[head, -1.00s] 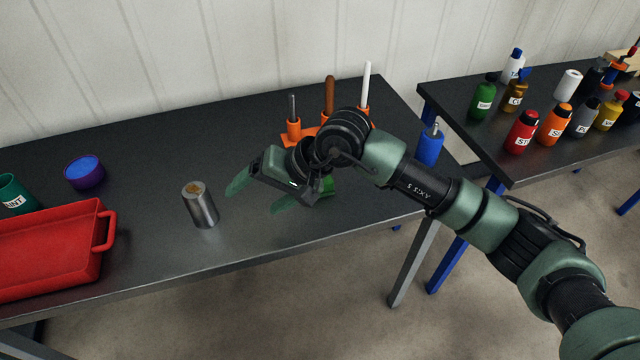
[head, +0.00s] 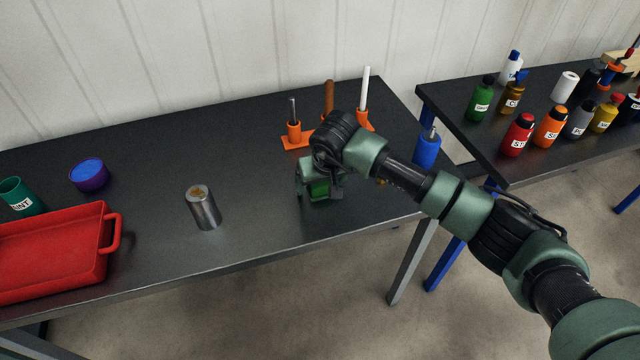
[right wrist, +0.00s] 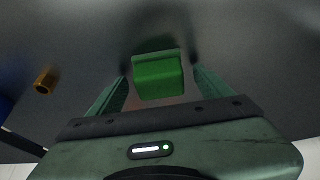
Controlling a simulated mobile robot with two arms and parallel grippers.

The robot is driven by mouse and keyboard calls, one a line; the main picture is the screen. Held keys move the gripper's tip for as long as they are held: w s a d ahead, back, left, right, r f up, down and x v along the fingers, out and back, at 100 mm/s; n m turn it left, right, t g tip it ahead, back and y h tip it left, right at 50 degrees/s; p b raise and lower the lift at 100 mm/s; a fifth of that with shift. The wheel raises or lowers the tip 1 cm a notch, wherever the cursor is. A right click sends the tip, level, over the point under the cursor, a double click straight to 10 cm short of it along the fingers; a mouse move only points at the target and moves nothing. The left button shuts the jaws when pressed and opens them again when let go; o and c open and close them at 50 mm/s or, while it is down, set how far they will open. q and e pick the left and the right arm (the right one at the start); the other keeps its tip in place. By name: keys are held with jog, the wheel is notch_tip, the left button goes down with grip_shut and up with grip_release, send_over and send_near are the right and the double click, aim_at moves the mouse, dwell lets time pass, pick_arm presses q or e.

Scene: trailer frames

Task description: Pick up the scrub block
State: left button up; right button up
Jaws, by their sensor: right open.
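The scrub block appears to be the green block (head: 318,191) on the dark table, partly hidden by my right gripper in the head view. In the right wrist view the green block (right wrist: 158,76) shows between the two fingers, with a gap visible on either side. My right gripper (head: 318,188) is open and points down at the block. Its fingers also show in the right wrist view (right wrist: 160,84). My left gripper is not in view.
An orange holder (head: 296,142) with upright tools stands behind my gripper. A blue bottle (head: 427,151) is to its right. A metal can (head: 203,208), a purple-blue tub (head: 89,175) and a red tray (head: 112,236) are to the left. Several bottles stand on the second table (head: 470,139).

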jog(key=c, duration=1.5)
jog(key=shift+o, duration=0.2)
notch_tip(320, 180, up, 20)
jog(key=b, duration=0.3)
jog(key=shift+b, duration=0.35)
